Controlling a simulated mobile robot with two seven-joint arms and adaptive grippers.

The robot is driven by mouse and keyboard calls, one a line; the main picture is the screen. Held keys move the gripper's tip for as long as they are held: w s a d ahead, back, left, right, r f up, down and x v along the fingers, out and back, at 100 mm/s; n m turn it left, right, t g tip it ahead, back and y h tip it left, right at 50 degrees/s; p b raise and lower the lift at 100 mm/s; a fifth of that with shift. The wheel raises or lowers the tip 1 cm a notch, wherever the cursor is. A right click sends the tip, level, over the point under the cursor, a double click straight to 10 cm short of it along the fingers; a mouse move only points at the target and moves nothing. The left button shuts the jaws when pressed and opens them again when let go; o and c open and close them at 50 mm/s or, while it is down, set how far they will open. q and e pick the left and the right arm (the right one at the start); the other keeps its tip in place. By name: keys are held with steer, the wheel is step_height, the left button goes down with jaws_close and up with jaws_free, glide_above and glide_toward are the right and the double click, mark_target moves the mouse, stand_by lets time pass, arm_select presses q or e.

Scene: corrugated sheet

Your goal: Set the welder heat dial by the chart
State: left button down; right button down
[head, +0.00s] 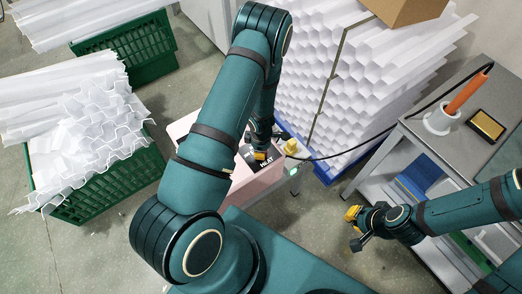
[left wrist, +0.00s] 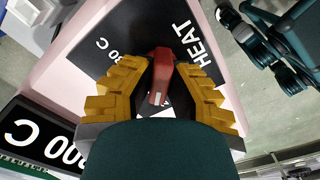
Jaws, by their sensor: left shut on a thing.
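The pale pink welder box (head: 258,187) stands low in the middle of the head view. A black panel with white HEAT lettering (head: 240,165) is on it, and the panel also shows in the left wrist view (left wrist: 125,45). My left gripper (head: 262,156) reaches down to the panel, mostly behind its own arm. In the left wrist view its yellow ribbed fingers are shut on the red dial knob (left wrist: 161,75). A black label ending in "00 C" (left wrist: 38,137) shows at lower left, partly cut off. My right gripper (head: 354,228) is open and empty, right of the welder.
Green crates (head: 110,190) with white corrugated sheets stand at left. A tall white stack (head: 350,80) stands behind the welder. At right, a grey bench (head: 415,125) carries an orange tool (head: 467,93) in a white holder; its black cable runs towards the welder.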

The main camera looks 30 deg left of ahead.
arm_select(q)
steer(key=shift+s, duration=0.1)
stand_by(0.4)
steer(key=c, duration=0.9)
jaws_free()
step_height(320, 180, up, 12)
steer(key=s+d+f+m, duration=0.4)
steer(key=s+d+m, duration=0.35)
steer(key=m, duration=0.35)
steer(key=d+r+m+h, duration=0.1)
steer(key=d+m, duration=0.2)
steer(key=s+d+r+m+t+h, duration=0.1)
steer(key=d+m, duration=0.2)
steer(key=s+d+m+h, duration=0.1)
steer(key=d+m, duration=0.2)
steer(key=d, duration=0.1)
steer(key=shift+s+r+m+t+h, duration=0.1)
steer(key=shift+r+m+t+h, duration=0.2)
steer(key=shift+r+m+h, duration=0.1)
